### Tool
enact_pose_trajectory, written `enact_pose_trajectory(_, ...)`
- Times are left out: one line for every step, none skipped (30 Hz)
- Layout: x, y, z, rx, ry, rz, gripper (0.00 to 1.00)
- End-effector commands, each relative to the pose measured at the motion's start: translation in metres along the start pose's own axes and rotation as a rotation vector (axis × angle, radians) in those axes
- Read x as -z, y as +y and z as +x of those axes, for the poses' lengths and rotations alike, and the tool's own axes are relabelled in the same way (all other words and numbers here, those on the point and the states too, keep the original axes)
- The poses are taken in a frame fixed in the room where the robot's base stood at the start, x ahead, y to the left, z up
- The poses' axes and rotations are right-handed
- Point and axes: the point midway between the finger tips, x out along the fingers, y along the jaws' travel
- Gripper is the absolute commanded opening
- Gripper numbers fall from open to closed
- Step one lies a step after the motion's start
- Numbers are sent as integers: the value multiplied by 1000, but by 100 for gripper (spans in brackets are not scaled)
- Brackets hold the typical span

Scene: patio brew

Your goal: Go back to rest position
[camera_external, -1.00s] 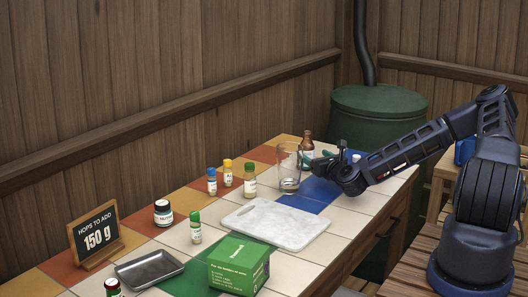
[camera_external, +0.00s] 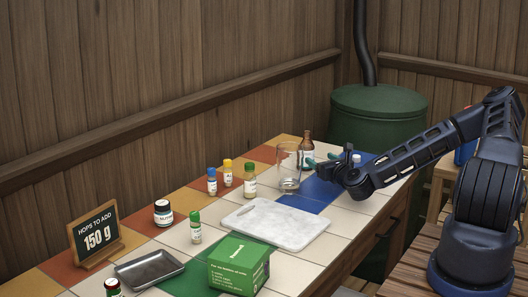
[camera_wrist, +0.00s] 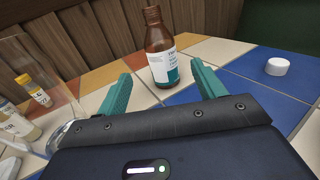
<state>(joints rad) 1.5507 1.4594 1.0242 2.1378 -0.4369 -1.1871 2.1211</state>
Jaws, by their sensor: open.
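My gripper (camera_wrist: 160,88) is open and empty, with teal fingers spread apart in the wrist view. A brown bottle (camera_wrist: 160,50) with a white and teal label stands upright on the tiles, beyond the fingertips and apart from them. The bottle also shows in the external view (camera_external: 307,143), behind my gripper (camera_external: 328,160). A clear glass (camera_external: 289,168) stands to the left of my gripper; its edge shows at the left of the wrist view (camera_wrist: 38,75).
A white cutting board (camera_external: 275,224), a green box (camera_external: 239,264), a metal tray (camera_external: 150,269), several small bottles and a sign (camera_external: 96,236) reading 150 g are on the tiled table. A white cap (camera_wrist: 277,66) lies on the blue tiles. A green barrel (camera_external: 380,117) stands behind.

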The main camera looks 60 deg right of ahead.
Motion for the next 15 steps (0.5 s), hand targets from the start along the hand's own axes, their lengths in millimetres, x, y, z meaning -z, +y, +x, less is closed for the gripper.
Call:
enact_pose_trajectory(-4, 0, 2, -9, 4, -16, 69)
enact_pose_trajectory(-7, 0, 4, -16, 10, -29, 69)
enact_pose_trajectory(-11, 0, 7, -31, 19, -52, 69)
enact_pose_trajectory(-15, 0, 9, -43, 26, -72, 69)
enact_pose_trajectory(-19, 1, 11, -56, 36, -94, 69)
enact_pose_trajectory(-25, 2, 14, -76, 50, -127, 69)
enact_pose_trajectory(-30, 2, 17, -93, 60, -152, 69)
enact_pose_trajectory(-34, 3, 19, -108, 72, -177, 69)
enact_pose_trajectory(-40, 4, 22, -130, 86, -210, 69)
enact_pose_trajectory(-45, 5, 24, -146, 97, -236, 69)
enact_pose_trajectory(-50, 6, 26, -161, 107, -260, 69)
enact_pose_trajectory(-57, 8, 28, -182, 122, -293, 69)
enact_pose_trajectory(-62, 8, 30, -197, 132, -316, 69)
enact_pose_trajectory(-67, 9, 31, -213, 142, -341, 69)
enact_pose_trajectory(-73, 11, 33, -233, 156, -371, 69)
